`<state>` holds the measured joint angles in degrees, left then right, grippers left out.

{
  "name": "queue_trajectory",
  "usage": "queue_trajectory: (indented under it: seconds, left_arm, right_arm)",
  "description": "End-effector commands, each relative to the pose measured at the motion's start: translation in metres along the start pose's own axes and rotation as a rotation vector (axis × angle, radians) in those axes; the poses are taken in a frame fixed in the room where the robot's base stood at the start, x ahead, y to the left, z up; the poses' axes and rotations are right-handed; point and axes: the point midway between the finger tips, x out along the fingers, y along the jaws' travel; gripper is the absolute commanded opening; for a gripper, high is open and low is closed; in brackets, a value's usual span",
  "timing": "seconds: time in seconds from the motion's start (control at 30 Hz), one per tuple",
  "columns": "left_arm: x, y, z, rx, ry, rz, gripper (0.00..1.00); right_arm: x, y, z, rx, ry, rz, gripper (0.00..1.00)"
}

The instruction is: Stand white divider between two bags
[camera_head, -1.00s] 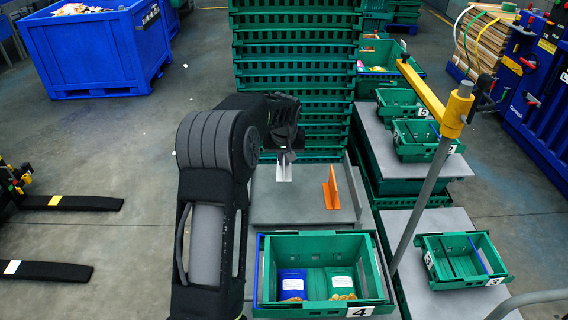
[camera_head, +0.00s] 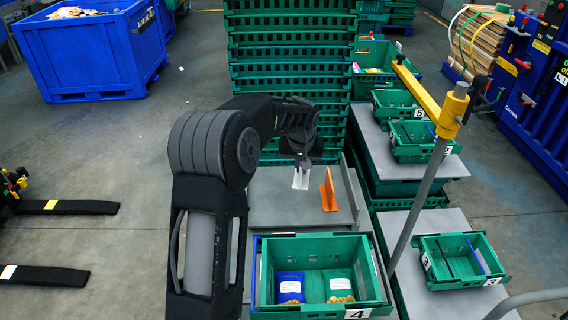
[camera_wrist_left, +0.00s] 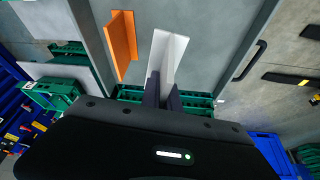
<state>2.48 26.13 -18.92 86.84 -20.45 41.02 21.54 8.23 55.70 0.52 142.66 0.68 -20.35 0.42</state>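The white divider (camera_head: 301,179) is an upright T-shaped or L-shaped piece at the end of my left gripper (camera_head: 302,162), above or on the grey table top. In the left wrist view the gripper's dark fingers (camera_wrist_left: 163,92) are closed on the white divider (camera_wrist_left: 168,52). A blue bag (camera_head: 290,287) and a green bag (camera_head: 339,285) stand side by side in the green crate (camera_head: 319,246) labelled 4, closer to me than the divider. My right gripper is not in view.
An orange divider (camera_head: 328,190) stands on the grey table top (camera_head: 270,207), just right of the white one. A tall stack of green crates (camera_head: 289,60) rises behind. A grey pole with a yellow arm (camera_head: 428,87) stands at the right. More small crates (camera_head: 460,258) sit further right.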

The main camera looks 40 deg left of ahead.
Motion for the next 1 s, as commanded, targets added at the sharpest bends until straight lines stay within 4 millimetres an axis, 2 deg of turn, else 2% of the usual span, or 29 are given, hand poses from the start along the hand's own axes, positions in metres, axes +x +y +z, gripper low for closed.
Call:
queue_trajectory:
  seconds: [0.03, 0.2, 0.3, 0.4, 0.5, 0.6, 1.0]
  left_arm:
    - [-0.008, 0.026, 0.01, 0.05, -0.001, 0.026, 0.0]
    - [-0.04, 0.104, 0.056, 0.236, -0.003, 0.104, 0.0]
    - [-0.059, 0.14, 0.085, 0.342, -0.001, 0.142, 0.0]
    - [-0.073, 0.166, 0.11, 0.425, 0.002, 0.17, 0.0]
    - [-0.082, 0.179, 0.125, 0.475, 0.005, 0.186, 0.0]
    - [-0.085, 0.183, 0.13, 0.492, 0.006, 0.191, 0.0]
    - [-0.084, 0.183, 0.13, 0.492, 0.006, 0.191, 0.0]
  right_arm:
    - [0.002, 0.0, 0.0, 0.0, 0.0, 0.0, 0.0]
    - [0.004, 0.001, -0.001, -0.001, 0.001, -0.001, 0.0]
    - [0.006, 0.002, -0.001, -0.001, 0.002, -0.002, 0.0]
    - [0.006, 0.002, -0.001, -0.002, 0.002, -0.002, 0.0]
    - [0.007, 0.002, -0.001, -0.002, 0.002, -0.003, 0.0]
    - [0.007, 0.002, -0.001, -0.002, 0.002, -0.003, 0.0]
    - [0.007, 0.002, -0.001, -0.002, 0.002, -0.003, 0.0]
